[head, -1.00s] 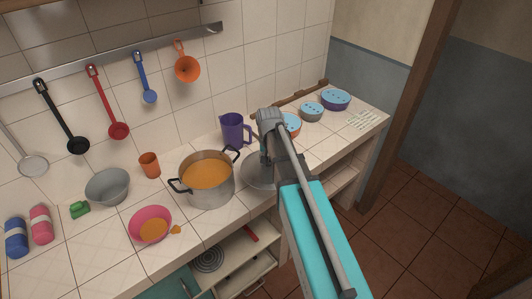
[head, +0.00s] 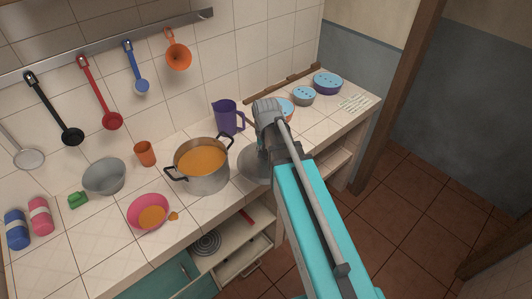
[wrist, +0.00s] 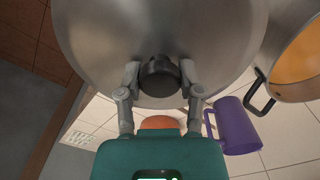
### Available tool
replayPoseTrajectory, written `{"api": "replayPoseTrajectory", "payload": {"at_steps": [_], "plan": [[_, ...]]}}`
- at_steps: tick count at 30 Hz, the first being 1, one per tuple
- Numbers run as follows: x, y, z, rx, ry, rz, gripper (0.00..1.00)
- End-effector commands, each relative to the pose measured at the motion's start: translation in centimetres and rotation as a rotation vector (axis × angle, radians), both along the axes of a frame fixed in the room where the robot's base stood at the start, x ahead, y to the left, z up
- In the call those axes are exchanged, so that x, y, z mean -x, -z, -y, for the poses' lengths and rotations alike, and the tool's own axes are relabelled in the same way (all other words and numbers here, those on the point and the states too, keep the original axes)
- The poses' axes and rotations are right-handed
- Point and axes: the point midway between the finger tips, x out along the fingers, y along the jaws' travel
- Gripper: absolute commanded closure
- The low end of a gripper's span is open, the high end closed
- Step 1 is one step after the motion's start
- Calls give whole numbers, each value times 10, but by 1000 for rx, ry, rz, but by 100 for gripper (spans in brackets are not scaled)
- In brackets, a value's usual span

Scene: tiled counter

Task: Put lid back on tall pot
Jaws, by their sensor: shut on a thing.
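The tall pot (head: 203,182) stands on the counter, open, with orange contents (head: 201,160) and two dark handles. It also shows at the right of the wrist view (wrist: 283,92). The round grey metal lid (head: 252,168) is just right of the pot in the head view, partly hidden by my arm; it fills the top of the wrist view (wrist: 95,40). My gripper (wrist: 159,75) is shut on the lid's black knob (wrist: 160,78). The lid is beside the pot, not over its opening. I cannot tell how high it is above the counter.
A purple jug (head: 227,118) stands behind the pot and lid. An orange cup (head: 145,154), grey bowl (head: 104,177) and pink bowl (head: 146,218) are left of the pot. Several blue-lidded containers (head: 326,82) stand at the back right. Utensils hang on the wall.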

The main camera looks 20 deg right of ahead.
Motion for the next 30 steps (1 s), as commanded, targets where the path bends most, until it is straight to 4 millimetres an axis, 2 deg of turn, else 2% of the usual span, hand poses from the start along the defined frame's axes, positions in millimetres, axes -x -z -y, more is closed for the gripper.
{"api": "replayPoseTrajectory", "payload": {"at_steps": [8,14,20,30], "plan": [[-1,-1,-1,0,-1,0,100],[-11,-8,-14,0,-8,0,100],[-33,-22,-44,0,-24,0,100],[-76,-53,-127,0,-56,0,100]]}}
